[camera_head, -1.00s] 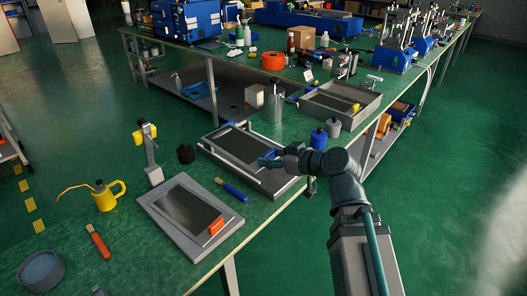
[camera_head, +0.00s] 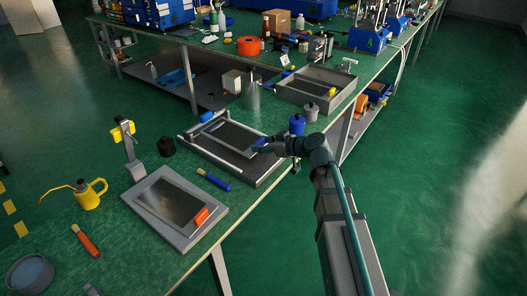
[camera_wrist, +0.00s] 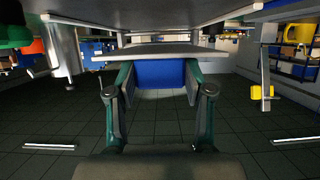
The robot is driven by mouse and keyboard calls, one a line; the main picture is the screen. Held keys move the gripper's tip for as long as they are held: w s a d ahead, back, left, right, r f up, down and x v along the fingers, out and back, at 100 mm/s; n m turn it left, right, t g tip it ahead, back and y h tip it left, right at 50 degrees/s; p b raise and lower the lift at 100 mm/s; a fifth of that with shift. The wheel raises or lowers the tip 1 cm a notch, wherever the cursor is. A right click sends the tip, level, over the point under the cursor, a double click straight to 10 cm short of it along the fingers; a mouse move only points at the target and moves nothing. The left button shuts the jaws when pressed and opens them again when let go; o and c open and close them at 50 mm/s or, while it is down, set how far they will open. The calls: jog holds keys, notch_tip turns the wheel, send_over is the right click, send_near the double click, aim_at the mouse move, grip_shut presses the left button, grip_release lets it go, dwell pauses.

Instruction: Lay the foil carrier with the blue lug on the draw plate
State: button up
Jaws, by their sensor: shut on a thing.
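The foil carrier (camera_head: 236,134) is a thin grey frame with a dark sheet. It appears over the grey draw plate (camera_head: 247,172), which has pale rails and a blue block at its far left. My gripper (camera_head: 260,147) is at the carrier's right edge, with its fingers shut on the blue lug. In the wrist view the lug (camera_wrist: 158,75) sits between the fingertips, under the carrier's pale edge (camera_wrist: 145,52). I cannot tell whether the carrier touches the plate.
Another carrier with an orange lug (camera_head: 201,217) lies on a grey plate at front left. A grey tray (camera_head: 287,99) behind holds a yellow-lugged piece.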

aim_at(263, 158)
jog(key=shift+w+f, duration=0.3)
jog(key=shift+w+d+f, duration=0.1)
jog(key=shift+w+f, duration=0.05)
jog(key=shift+f, duration=1.8)
jog(key=o, duration=1.5)
jog(key=shift+c, duration=0.2)
jog(key=shift+r, duration=0.1)
